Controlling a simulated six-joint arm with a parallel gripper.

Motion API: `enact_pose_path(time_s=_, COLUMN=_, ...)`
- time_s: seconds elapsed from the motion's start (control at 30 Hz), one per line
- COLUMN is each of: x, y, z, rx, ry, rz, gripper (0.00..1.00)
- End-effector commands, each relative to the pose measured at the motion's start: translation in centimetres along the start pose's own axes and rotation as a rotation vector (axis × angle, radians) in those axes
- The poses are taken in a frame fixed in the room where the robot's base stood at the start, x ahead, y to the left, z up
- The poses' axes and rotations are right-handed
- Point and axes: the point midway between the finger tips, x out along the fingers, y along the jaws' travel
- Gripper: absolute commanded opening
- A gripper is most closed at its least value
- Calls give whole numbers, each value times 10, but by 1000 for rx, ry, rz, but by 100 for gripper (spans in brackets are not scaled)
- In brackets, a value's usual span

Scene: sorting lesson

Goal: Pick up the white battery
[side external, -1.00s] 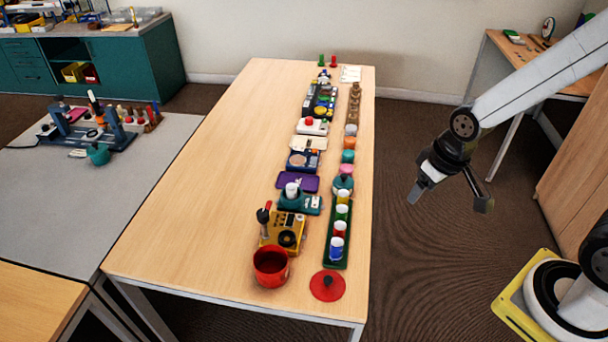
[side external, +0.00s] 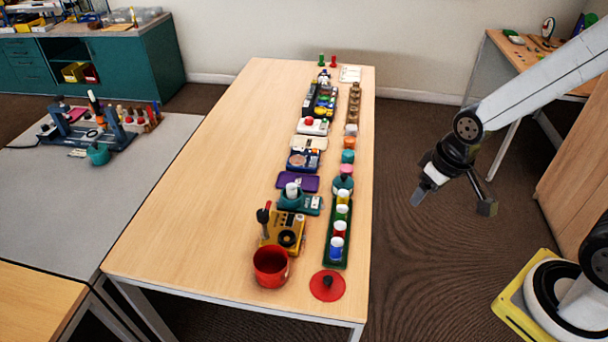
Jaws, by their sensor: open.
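I cannot pick out the white battery with certainty. A small white cylinder (side external: 292,190) stands upright on a teal device (side external: 313,204) on the long wooden table (side external: 200,200), and it is too small to tell what it is.
A yellow device (side external: 283,232), a red pot (side external: 270,266) and a red lid (side external: 327,286) are at the table's near end. A green tray (side external: 328,262) holds several coloured cups. Other items run in two rows behind. The table's left half is clear.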

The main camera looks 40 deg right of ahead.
Motion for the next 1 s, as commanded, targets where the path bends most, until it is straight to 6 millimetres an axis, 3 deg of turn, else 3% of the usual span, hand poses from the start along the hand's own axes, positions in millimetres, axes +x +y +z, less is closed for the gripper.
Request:
enact_pose_path(time_s=0.2, x=0, y=0, z=0, rx=0, ry=0, rz=0, gripper=68)
enact_pose_path(time_s=0.27, x=0, y=0, z=0, rx=0, ry=0, rz=0, gripper=88)
enact_pose_path(time_s=0.3, x=0, y=0, z=0, rx=0, ry=0, rz=0, gripper=89)
enact_pose_path(time_s=0.73, x=3, y=-1, z=-3, rx=38, ry=-13, rz=-11, gripper=89)
enact_pose_path(time_s=1.0, x=21, y=-12, z=-18, rx=270, ry=-98, rz=-82, gripper=89)
